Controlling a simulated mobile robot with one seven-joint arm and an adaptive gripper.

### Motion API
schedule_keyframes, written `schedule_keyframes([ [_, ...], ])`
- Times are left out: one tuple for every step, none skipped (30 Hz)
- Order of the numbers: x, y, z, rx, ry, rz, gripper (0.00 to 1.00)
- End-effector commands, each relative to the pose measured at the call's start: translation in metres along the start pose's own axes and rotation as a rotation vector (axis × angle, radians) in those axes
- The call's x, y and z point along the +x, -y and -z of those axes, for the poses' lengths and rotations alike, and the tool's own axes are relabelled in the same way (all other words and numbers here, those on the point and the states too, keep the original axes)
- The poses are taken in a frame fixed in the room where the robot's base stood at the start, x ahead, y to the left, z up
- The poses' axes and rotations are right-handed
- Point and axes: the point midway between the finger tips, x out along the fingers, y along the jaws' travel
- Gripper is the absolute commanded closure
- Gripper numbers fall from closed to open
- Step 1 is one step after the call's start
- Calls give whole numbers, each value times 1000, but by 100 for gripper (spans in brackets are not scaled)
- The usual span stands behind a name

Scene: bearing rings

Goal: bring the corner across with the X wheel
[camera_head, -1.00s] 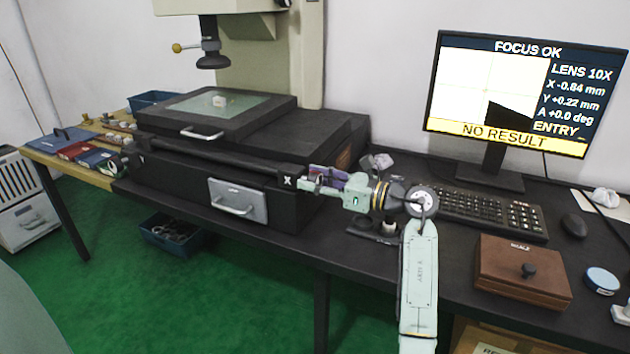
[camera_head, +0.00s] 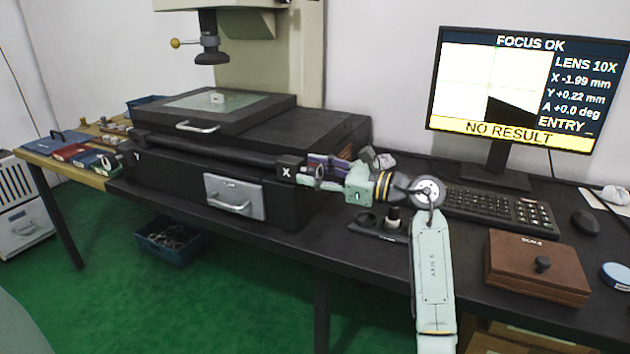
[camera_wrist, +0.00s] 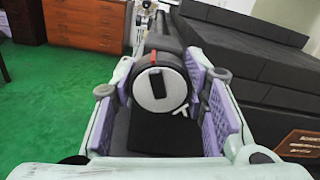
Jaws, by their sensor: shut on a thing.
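My gripper (camera_head: 312,174) is at the right front of the measuring machine's stage, beside the black block marked X (camera_head: 289,168). In the wrist view the X wheel (camera_wrist: 160,88), a pale round face with a dark bar and a red mark on its rim, sits between the purple-padded fingers (camera_wrist: 164,105), which are shut on it. The monitor (camera_head: 532,95) shows the corner as a black shape (camera_head: 508,109) at the lower right of a pale field. It reads X -1.99 mm, Y +0.22 mm, A +0.0 deg and NO RESULT.
A small pale part (camera_head: 217,98) lies on the glass stage (camera_head: 192,101) below the lens (camera_head: 209,50). The keyboard (camera_head: 497,211) and a brown box (camera_head: 537,267) lie on the bench to the right. A block marked Y (camera_head: 136,157) is at the left.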

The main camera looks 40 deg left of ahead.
Motion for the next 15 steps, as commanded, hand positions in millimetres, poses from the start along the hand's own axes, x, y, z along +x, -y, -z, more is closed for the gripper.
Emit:
schedule_keyframes([
  [0, 0, -1, 0, 0, 1, 88],
  [0, 0, -1, 0, 0, 1, 88],
  [0, 0, -1, 0, 0, 1, 88],
  [0, 0, -1, 0, 0, 1, 88],
  [0, 0, -1, 0, 0, 1, 88],
  [0, 0, -1, 0, 0, 1, 88],
  [0, 0, -1, 0, 0, 1, 58],
  [0, 0, -1, 1, 0, 1, 56],
  [0, 0, -1, 1, 0, 1, 53],
  [0, 0, -1, 1, 0, 0, 51],
  [0, 0, -1, 1, 0, 0, 49],
  [0, 0, -1, 1, -1, 0, 47],
  [0, 0, -1, 1, -1, 0, 45],
  [0, 0, 0, 1, -1, 0, 43],
  [0, 0, 0, 1, -1, 0, 40],
])
